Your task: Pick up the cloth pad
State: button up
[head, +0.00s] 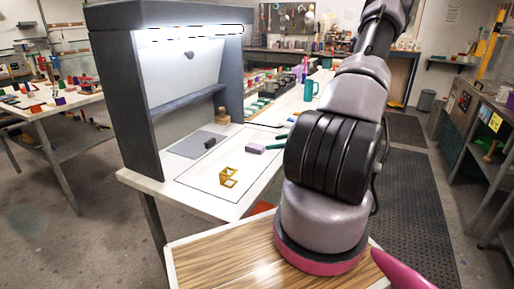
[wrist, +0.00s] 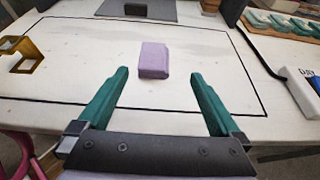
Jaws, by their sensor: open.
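A small lavender block-like piece (head: 255,148), which I take for the cloth pad, lies on the white table inside a thin black outline. In the wrist view the cloth pad (wrist: 153,60) lies flat and fully visible, just beyond the fingertips and roughly centred between them. My gripper (wrist: 159,74) is open, with its two green fingers spread wide and nothing between them. In the head view my gripper (head: 271,144) shows only as green fingers to the right of the pad, partly hidden behind my arm.
A golden open frame (head: 229,177) stands on the table; it is left of the pad in the wrist view (wrist: 22,54). A dark block (head: 210,143) sits on a grey mat (head: 190,148) beyond. A white labelled box (wrist: 302,88) is at right. Table around the pad is clear.

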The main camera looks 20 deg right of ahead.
aim_at(256, 145)
jog(key=x, duration=0.4)
jog(key=shift+w+a+f, duration=0.1)
jog(key=shift+w+a, duration=0.05)
jog(key=shift+w, duration=0.05)
jog(key=shift+a+x, duration=0.2)
jog(key=shift+x, duration=1.1)
jog(key=shift+a+x, duration=0.15)
jog(key=shift+x, duration=1.2)
jog(key=shift+s, duration=0.25)
jog(key=c, duration=1.4)
